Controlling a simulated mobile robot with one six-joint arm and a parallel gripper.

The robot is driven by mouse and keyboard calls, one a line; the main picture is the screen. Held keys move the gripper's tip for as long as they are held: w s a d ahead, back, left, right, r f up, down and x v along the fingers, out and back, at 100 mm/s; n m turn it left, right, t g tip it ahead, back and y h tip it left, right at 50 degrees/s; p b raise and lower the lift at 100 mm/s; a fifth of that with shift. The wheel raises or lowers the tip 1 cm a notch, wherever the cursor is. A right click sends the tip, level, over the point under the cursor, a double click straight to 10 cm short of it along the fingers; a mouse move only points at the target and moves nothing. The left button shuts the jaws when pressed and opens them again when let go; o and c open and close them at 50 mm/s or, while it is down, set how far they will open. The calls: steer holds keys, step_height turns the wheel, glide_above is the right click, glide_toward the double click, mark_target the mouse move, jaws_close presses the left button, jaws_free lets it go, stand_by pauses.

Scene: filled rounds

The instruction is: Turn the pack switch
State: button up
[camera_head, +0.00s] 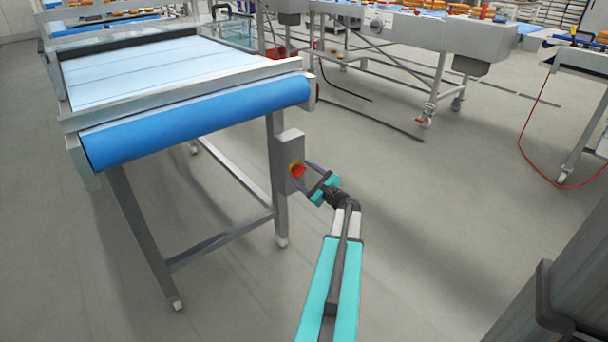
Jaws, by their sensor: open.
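The switch (297,170) is a small red knob on a yellow plate. It sits on the side of a grey box (289,148) fixed to the leg of a blue-belted conveyor (200,119). My gripper (304,178) is at the switch, its fingers pointing left towards the knob. The fingers are open, and they appear to lie at either side of the knob. I cannot tell whether they touch it. The lower finger and the knob's exact angle are hard to make out at this size.
The conveyor's leg (277,180) and lower crossbar (220,240) stand close to the left of my gripper. Another conveyor table (415,30) with orange items stands at the back right. A red cable (522,145) lies at right. The floor (440,210) between is clear.

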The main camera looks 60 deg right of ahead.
steer(key=c, duration=1)
steer(key=shift+s+d, duration=0.15)
steer(key=shift+d, duration=0.25)
steer(key=shift+c, duration=0.2)
steer(key=shift+a, duration=0.25)
